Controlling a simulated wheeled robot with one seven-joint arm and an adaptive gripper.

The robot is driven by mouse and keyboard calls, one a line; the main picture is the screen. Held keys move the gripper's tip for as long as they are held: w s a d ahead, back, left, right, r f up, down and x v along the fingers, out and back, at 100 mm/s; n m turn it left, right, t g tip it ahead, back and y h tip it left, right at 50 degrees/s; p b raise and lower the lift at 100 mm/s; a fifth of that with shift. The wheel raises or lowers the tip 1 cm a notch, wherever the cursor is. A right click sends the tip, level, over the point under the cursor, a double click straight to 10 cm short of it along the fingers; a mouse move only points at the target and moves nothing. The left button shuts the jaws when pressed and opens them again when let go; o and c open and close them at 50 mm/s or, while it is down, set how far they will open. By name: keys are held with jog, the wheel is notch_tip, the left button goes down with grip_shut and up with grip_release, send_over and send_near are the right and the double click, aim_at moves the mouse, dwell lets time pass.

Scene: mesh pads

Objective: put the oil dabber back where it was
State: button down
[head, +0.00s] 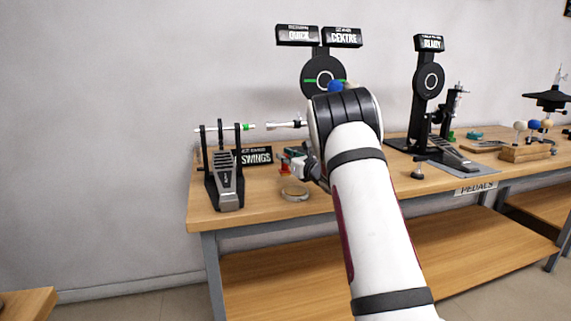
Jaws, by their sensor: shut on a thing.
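My gripper (292,166) shows partly in the head view, low over the left part of the bench, beside the bend of my arm. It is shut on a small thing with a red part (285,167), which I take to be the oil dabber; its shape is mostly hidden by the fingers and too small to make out. A round, shallow, pale tin or dish (295,193) sits on the bench just below the gripper. I cannot tell whether the held thing touches the bench. My arm hides the bench behind it.
A bass drum pedal (226,185) stands left on the wooden bench (258,210), by a "SWINGS" sign (254,156). A round pad on a stand (322,72) rises behind my arm. Another pad (430,80) and pedal (452,153) stand right. A small dark-based object (417,171) sits near the front edge.

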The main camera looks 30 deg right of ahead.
jog(key=shift+f, duration=0.9)
jog(key=shift+f+b, duration=0.1)
jog(key=shift+b, duration=0.2)
jog(key=c, duration=1.5)
grip_release()
